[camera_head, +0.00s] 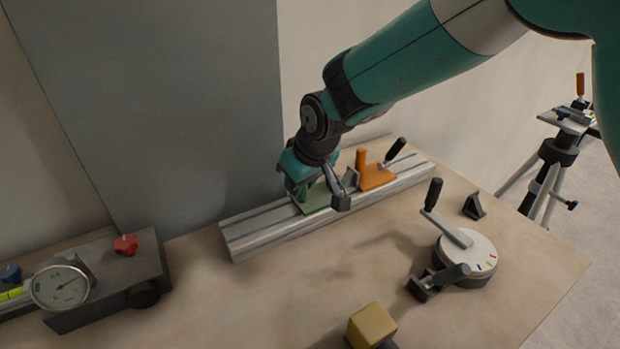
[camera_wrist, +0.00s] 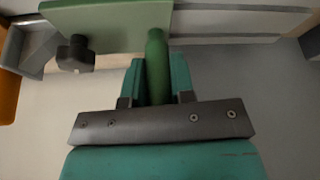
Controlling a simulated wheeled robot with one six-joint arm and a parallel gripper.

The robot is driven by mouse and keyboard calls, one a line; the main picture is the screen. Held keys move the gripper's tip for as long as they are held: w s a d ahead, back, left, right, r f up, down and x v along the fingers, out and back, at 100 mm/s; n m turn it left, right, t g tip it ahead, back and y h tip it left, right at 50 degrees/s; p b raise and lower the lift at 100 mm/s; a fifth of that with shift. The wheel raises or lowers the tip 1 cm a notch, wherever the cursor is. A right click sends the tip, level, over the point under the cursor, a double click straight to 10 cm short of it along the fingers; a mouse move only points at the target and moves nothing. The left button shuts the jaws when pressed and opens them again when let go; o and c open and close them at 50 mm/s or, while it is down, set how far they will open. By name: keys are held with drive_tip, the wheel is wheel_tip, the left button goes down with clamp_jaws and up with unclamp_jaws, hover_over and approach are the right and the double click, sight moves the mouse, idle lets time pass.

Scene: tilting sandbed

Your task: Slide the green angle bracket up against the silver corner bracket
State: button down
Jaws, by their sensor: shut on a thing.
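The green angle bracket (camera_head: 315,202) sits on a silver slotted rail (camera_head: 275,232), its flat plate (camera_wrist: 115,25) showing in the wrist view. My gripper (camera_head: 303,190) is shut on the bracket's upright green post (camera_wrist: 157,62), which stands between my teal fingers (camera_wrist: 157,88). The silver corner bracket (camera_head: 350,179) is on the rail just right of the green bracket. It shows at the left of the wrist view (camera_wrist: 36,48), close to the plate's end.
An orange bracket (camera_head: 378,178) with a black handle sits further right on the rail. A round dial with a crank (camera_head: 466,256), a small black bracket (camera_head: 473,207) and a yellow block (camera_head: 371,325) stand in front. A gauge block (camera_head: 110,272) is left.

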drive_tip(key=c, duration=1)
unclamp_jaws()
drive_tip(key=shift+w+d, duration=0.1)
drive_tip(key=shift+o, duration=0.2)
drive_tip(key=v, duration=1.7)
drive_tip(key=shift+r, duration=0.25)
drive_tip(key=s+d+r+g+p, duration=0.1)
drive_tip(key=s+d+p, duration=0.3)
drive_tip(key=s, duration=0.7)
drive_tip(key=s+d+r+m+g+y+p, duration=0.1)
drive_tip(key=s+d+p, duration=0.3)
drive_tip(key=s+d, duration=0.5)
drive_tip(key=shift+s+d+r+m+g, duration=0.2)
drive_tip(key=shift+s+r+m+g, duration=0.1)
drive_tip(key=shift+s+r+g, duration=0.55)
